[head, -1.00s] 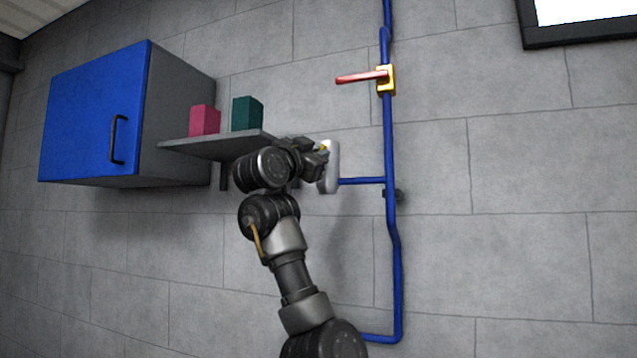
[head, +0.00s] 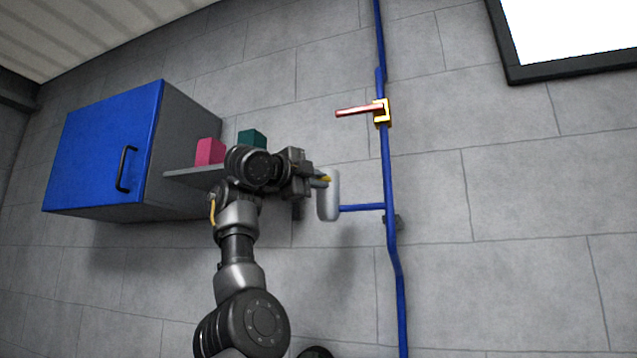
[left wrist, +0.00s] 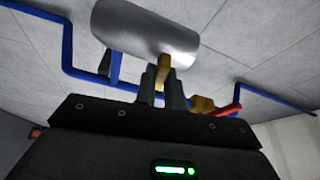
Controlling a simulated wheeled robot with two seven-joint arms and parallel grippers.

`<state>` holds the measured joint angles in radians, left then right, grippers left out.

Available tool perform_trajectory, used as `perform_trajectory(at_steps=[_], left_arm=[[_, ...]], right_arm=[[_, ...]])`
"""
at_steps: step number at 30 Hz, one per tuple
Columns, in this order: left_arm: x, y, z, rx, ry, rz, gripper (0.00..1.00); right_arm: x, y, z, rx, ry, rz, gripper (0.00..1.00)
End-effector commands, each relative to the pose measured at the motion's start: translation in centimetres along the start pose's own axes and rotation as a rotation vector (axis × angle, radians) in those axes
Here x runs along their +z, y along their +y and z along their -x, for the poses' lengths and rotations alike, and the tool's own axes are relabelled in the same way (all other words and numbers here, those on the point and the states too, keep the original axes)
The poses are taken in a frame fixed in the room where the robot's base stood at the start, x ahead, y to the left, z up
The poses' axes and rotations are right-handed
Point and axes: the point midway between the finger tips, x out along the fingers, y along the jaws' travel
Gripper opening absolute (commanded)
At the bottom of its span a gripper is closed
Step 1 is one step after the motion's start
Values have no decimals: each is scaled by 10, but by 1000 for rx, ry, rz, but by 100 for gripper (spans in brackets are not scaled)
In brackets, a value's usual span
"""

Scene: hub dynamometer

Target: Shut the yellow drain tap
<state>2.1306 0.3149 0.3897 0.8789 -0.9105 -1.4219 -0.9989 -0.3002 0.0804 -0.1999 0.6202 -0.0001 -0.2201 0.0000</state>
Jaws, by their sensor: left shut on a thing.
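The yellow drain tap (head: 327,179) is a small yellow handle on the pale, rounded cylinder (head: 334,198) at the end of a blue side pipe. It also shows in the left wrist view (left wrist: 165,64), against the silvery cylinder (left wrist: 140,28). My left gripper (head: 318,181) reaches it from the left and is shut on the tap. In the left wrist view the dark fingertips (left wrist: 164,84) stand on both sides of the yellow handle and hide part of it. My right gripper is not in view.
A yellow valve (head: 382,112) with a red lever (head: 358,111) sits on the upright blue pipe (head: 390,180). A blue cabinet (head: 95,150) and a grey shelf (head: 185,174) with a pink block (head: 210,151) and a green block (head: 252,138) are left.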

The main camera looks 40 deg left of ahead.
Motion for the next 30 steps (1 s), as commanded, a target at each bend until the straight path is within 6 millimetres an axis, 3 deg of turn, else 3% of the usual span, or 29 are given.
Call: perform_trajectory(at_steps=[9,25,26,30], left_arm=[[0,1,-1,49,-2,-106,0],[0,2,-1,57,-1,-127,0],[0,2,-1,57,-2,-127,12],[0,1,-1,55,-1,-126,30]], right_arm=[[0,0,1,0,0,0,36],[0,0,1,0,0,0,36],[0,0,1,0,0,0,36],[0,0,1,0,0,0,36]])
